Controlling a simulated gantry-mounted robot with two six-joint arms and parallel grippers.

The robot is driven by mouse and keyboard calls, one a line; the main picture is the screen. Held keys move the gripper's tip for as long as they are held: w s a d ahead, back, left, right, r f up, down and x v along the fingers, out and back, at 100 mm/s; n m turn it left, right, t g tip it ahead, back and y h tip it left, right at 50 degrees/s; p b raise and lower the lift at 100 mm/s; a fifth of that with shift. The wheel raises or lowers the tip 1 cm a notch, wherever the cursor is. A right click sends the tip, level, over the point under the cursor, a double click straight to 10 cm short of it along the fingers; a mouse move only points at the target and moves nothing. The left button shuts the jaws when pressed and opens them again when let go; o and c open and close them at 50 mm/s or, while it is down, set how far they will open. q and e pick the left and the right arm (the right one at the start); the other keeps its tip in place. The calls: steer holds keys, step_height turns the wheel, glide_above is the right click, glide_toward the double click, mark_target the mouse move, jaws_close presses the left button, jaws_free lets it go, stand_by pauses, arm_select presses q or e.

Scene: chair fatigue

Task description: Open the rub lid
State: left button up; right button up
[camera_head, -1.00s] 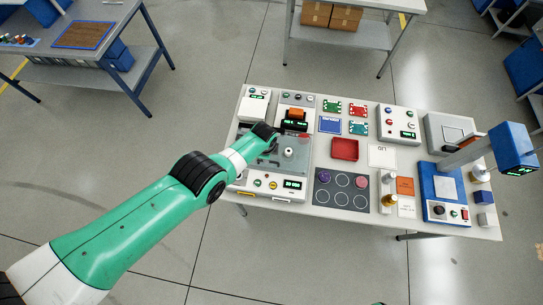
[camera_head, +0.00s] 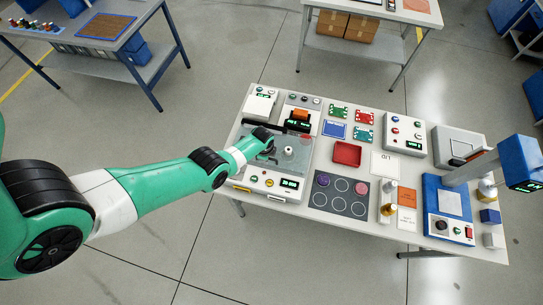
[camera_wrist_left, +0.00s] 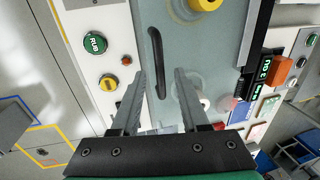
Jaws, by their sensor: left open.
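The rub station is at the left end of the table, with a clear grey see-through lid (camera_head: 297,163) over its bed. In the left wrist view the lid (camera_wrist_left: 188,50) carries a long black bar handle (camera_wrist_left: 157,62). A green RUB button (camera_wrist_left: 95,44) is on the panel beside it. My left gripper (camera_wrist_left: 161,74) is open over the lid, with the handle showing between its two fingers. I cannot tell whether the fingers touch it. In the head view my left gripper (camera_head: 268,147) partly hides the lid. My right gripper is not in view.
Right of the station are a red tray (camera_head: 347,153), a dark pad with circles (camera_head: 339,194) and a white control box (camera_head: 404,133). A blue press-like machine (camera_head: 448,206) stands at the right end. The floor in front of the table is clear.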

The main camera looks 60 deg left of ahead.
arm_select(q)
steer(key=shift+c, duration=0.3)
jaws_close()
stand_by(1.2)
